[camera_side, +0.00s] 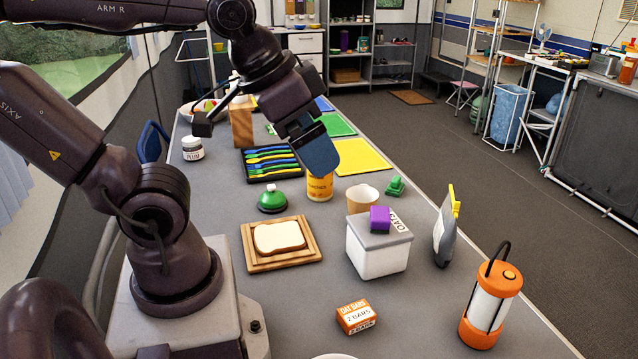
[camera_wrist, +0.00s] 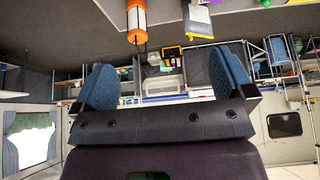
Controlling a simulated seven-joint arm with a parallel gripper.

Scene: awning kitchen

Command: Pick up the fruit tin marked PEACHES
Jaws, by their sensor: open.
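A yellow-orange tin (camera_side: 319,188) stands upright on the grey table, past the white tub; its lettering is too small to read surely. My gripper (camera_side: 320,160) hangs above it in the side view, and a blue finger overlaps the tin's top edge there. I cannot tell whether they touch. In the wrist view my gripper (camera_wrist: 166,75) has its two blue fingers wide apart with nothing between them. The tin does not show in the wrist view.
A beige cup (camera_side: 362,199) and a green bell-like thing (camera_side: 272,199) flank the tin. A cutlery tray (camera_side: 251,175) lies behind left. Nearer stand a white tub (camera_side: 378,254) with a purple box (camera_side: 380,219) on top, bread on a board (camera_side: 253,262) and an orange lantern (camera_side: 489,307).

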